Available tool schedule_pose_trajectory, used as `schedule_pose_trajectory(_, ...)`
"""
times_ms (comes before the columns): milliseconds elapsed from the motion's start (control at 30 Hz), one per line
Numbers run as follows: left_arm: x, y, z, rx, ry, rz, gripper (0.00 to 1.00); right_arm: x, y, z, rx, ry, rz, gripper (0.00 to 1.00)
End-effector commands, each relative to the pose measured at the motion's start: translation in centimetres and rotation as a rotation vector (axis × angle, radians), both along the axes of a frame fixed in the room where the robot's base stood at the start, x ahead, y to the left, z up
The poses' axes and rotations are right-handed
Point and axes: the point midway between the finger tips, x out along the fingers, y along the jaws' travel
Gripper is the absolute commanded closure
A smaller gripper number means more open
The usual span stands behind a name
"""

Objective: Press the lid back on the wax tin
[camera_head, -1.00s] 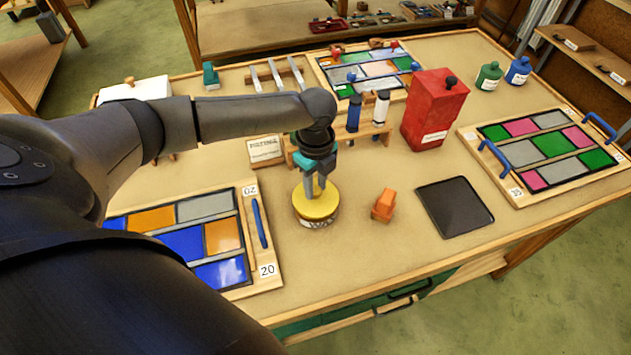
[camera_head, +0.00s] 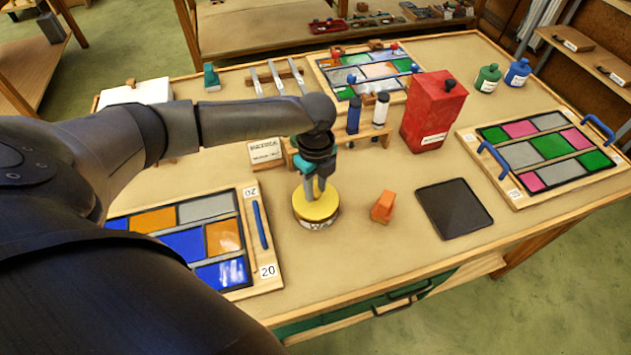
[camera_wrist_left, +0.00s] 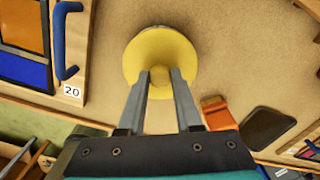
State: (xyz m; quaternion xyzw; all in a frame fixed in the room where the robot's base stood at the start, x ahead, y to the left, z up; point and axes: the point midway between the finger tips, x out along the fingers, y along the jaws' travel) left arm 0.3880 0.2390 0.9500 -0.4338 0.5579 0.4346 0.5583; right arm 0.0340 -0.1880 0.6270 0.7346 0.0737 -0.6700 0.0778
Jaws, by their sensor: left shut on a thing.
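The wax tin (camera_head: 317,223) stands upright on the workbench, in the middle of the head view, with a label on its side. Its round yellow lid (camera_head: 310,209) lies on top and looks about level; I cannot tell whether it is fully seated. My left gripper (camera_head: 315,194) points down from above and is shut on the lid's small knob. In the left wrist view the lid (camera_wrist_left: 178,48) shows from above, with the knob (camera_wrist_left: 160,76) between my fingertips. My right gripper is in neither view.
An orange block (camera_head: 383,207) and a dark flat pad (camera_head: 454,207) lie to the right of the tin. A leaded panel (camera_head: 262,283) with a blue handle is to the left. A wooden rack (camera_head: 345,139) with bottles and a red box (camera_head: 433,110) stand behind.

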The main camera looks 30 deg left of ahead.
Motion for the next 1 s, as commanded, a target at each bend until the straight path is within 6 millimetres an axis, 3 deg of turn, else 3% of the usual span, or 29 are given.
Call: schedule_pose_trajectory(1000,0.00,-0.05,-0.11,0.000,0.000,0.000,1.00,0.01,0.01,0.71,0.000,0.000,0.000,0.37)
